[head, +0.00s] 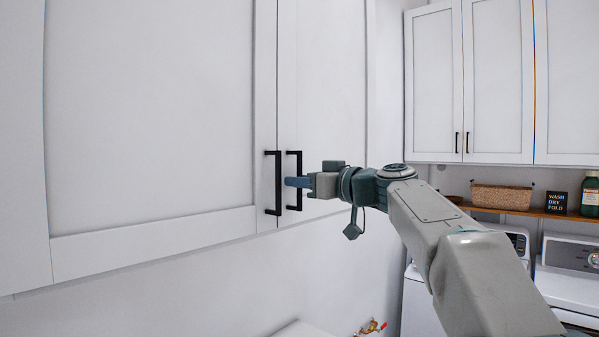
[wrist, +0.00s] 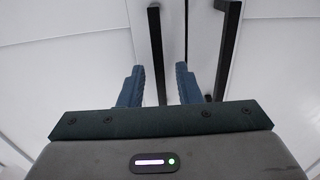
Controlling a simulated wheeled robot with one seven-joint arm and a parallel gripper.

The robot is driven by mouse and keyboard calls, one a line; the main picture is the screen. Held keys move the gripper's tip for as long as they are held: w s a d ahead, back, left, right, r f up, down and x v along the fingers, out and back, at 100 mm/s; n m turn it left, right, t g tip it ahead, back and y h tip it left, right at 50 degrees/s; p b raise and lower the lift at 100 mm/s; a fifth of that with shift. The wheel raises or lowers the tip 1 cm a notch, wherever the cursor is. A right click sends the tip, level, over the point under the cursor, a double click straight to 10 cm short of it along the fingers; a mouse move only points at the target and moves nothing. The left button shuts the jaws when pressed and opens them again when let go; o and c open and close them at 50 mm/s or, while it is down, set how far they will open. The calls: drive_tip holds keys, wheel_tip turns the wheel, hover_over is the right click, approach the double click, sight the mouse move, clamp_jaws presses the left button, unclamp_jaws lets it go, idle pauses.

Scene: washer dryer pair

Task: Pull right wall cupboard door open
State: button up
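A white wall cupboard has a wide left door (head: 150,110) and a narrower-looking right door (head: 325,90), both closed. Each has a black upright bar handle by the seam: the left door's handle (head: 275,183) and the right door's handle (head: 294,165). My gripper (head: 297,182) is level with the lower middle of the right door's handle. The wrist view appears upside down. There, my open blue fingers (wrist: 160,88) stand on either side of the right door's handle (wrist: 156,45), with a gap on each side. The left door's handle (wrist: 230,45) lies outside the fingers.
Another white cupboard (head: 497,75) hangs on the far wall. Below it, a wooden shelf (head: 535,212) holds a basket (head: 502,197), a sign (head: 556,203) and a green bottle (head: 590,195). White laundry machines (head: 568,285) stand lower right, behind my arm.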

drive_tip(key=shift+w+a, duration=0.35)
drive_tip(key=shift+a, duration=0.15)
clamp_jaws()
drive_tip(key=shift+s+d, duration=0.1)
drive_tip(key=shift+d, duration=0.05)
